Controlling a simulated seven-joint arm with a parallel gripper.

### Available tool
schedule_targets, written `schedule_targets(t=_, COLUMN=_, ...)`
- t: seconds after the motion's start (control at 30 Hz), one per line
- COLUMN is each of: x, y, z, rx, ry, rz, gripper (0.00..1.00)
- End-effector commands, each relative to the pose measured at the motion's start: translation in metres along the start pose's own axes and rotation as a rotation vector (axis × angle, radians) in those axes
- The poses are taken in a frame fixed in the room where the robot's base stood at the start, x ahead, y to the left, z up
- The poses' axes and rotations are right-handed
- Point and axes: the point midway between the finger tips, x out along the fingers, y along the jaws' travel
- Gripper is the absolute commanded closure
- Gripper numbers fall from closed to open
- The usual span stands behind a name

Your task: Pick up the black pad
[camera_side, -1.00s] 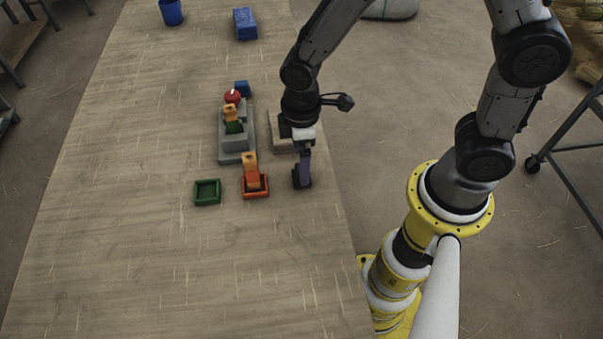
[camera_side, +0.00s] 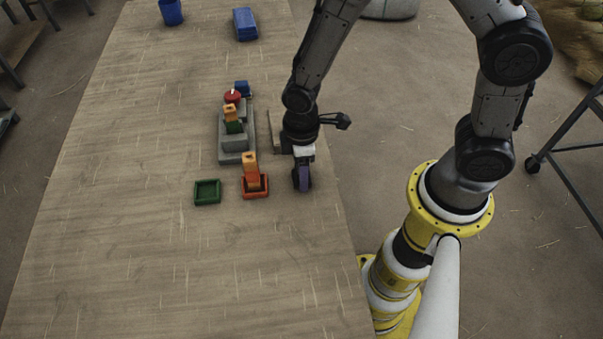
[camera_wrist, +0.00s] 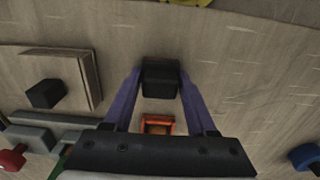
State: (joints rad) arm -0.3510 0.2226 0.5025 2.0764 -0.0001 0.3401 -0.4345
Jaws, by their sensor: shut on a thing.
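The black pad (camera_wrist: 160,78) is a small dark block between the two purple fingers of my gripper (camera_wrist: 160,88) in the wrist view. The fingers touch it on both sides, so my gripper is shut on it. In the side view my gripper (camera_side: 302,180) points down at the table's right part, just right of the orange tray (camera_side: 255,193). The pad is mostly hidden by the fingers there. It looks at or very near the table surface; I cannot tell whether there is a gap under it.
A green tray (camera_side: 207,199) stands left of the orange tray, which holds an orange upright piece (camera_side: 251,170). Behind is a grey fixture (camera_side: 236,158) with a red knob (camera_side: 232,97). A wooden board (camera_wrist: 89,70) bears another dark block (camera_wrist: 46,93). The front table is clear.

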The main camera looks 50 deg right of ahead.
Motion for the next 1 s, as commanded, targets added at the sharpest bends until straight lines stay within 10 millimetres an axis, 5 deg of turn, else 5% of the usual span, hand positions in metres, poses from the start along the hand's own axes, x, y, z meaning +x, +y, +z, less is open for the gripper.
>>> schedule_targets(t=0.17, x=0.000, y=0.000, z=0.000, rx=0.000, ry=0.001, rz=0.000, gripper=0.99)
schedule_targets(t=0.57, x=-0.009, y=0.000, z=-0.001, rx=0.000, ry=0.003, rz=0.001, gripper=0.99)
schedule_targets(t=0.73, x=-0.035, y=0.001, z=-0.002, rx=0.000, ry=0.008, rz=0.004, gripper=0.99)
schedule_targets(t=1.0, x=-0.089, y=-0.019, z=0.042, rx=0.000, ry=0.008, rz=0.004, gripper=0.99)
